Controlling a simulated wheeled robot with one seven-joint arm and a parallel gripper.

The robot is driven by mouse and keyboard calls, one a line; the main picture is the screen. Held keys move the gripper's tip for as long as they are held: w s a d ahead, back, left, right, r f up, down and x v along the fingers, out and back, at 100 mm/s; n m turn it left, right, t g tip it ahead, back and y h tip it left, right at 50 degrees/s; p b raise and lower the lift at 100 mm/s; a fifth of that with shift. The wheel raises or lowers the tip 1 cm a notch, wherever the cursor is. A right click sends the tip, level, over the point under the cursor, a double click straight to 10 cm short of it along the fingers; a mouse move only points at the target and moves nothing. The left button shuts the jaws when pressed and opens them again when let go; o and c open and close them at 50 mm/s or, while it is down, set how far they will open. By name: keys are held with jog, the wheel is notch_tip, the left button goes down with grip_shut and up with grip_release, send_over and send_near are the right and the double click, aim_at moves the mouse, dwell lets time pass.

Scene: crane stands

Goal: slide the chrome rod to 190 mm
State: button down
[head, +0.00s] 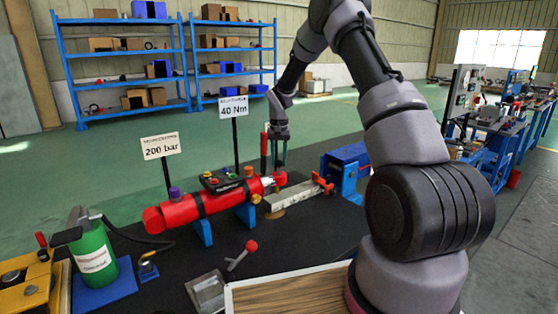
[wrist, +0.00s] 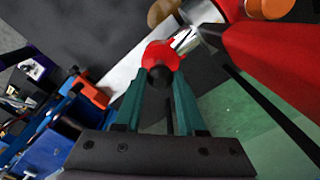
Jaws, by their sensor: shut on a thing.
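The red cylinder (head: 222,197) lies across the dark bench in blue supports; its body also fills the upper right of the wrist view (wrist: 275,65). A short length of chrome rod (wrist: 187,41) shows between the cylinder and a red end piece (wrist: 158,56). The red end piece also shows at the cylinder's right end in the head view (head: 280,178). My gripper (head: 278,166) comes down from above, and its green fingers (wrist: 162,82) are shut on the red end piece. A pale flat bar (head: 298,196) runs beside the rod's line.
A blue block with a red clamp (head: 322,184) stands at the bar's far end. Signs read 200 bar (head: 160,146) and 40 Nm (head: 233,106). An upright red handle (head: 265,152) stands close to my gripper.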

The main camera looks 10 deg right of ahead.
dwell(0.5)
jog(key=w+d, duration=0.3)
jog(key=d, duration=0.6)
jog(key=w+d, duration=0.4)
jog(key=d, duration=0.5)
jog(key=shift+w, duration=0.15)
jog(key=c, duration=0.5)
grip_release()
jog(key=shift+a, duration=0.15)
notch_tip(320, 180, up, 11)
